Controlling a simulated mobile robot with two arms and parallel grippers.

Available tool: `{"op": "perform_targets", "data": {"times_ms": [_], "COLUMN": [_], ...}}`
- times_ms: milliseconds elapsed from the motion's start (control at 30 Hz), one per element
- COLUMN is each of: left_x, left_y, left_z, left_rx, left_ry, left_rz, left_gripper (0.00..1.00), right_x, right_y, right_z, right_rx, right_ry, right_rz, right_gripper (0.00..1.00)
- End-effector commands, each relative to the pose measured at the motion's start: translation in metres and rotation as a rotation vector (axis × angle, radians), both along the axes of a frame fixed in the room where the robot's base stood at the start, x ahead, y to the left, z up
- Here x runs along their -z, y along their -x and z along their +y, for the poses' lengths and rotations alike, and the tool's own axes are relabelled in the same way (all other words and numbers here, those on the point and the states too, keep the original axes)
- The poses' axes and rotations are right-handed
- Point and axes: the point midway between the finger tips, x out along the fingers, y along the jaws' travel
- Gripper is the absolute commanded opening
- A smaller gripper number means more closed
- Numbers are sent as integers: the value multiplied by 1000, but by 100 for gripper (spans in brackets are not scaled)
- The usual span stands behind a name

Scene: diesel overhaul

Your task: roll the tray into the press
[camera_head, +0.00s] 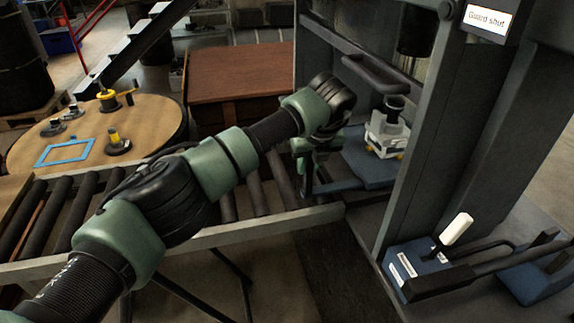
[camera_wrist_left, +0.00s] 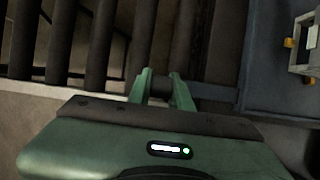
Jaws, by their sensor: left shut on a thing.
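The blue tray (camera_head: 362,165) lies flat at the right end of the roller conveyor, between the uprights of the grey press (camera_head: 420,130). A pale grey part (camera_head: 386,132) with yellow feet and a dark top sits on it. In the left wrist view the tray (camera_wrist_left: 268,62) is at the right, with the part (camera_wrist_left: 305,45) at the edge. My left gripper (camera_head: 306,172) is at the tray's left side, shut on its dark handle (camera_wrist_left: 212,91). The fingertips (camera_wrist_left: 166,88) partly hide the grip. My right gripper is not in view.
The roller conveyor (camera_head: 235,238) runs left from the press. A blue box with a white-knobbed lever (camera_head: 456,230) stands at the press's front right. A sign (camera_head: 487,18) reads "Guard shut". A round table (camera_head: 60,140) with small parts and a brown cabinet (camera_head: 240,75) stand behind.

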Motion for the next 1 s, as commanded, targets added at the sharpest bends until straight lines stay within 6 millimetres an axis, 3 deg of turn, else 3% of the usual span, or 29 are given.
{"op": "perform_targets", "data": {"times_ms": [200, 633, 667, 700, 1000], "left_x": [-1, -3, -3, -3, -1], "left_y": [2, 2, 2, 2, 4], "left_z": [-14, -17, -18, -18, -17], "left_rx": [-1, 0, 0, 1, -1], "left_ry": [-1, 2, 2, 2, 0], "left_rz": [-6, -10, -10, -9, -3], "left_gripper": [0, 0, 28, 39, 42], "right_x": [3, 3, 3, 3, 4], "right_y": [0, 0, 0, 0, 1], "right_z": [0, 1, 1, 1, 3], "right_rx": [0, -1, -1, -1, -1], "right_ry": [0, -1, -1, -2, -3], "right_rz": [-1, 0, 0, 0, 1], "right_gripper": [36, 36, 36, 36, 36]}}
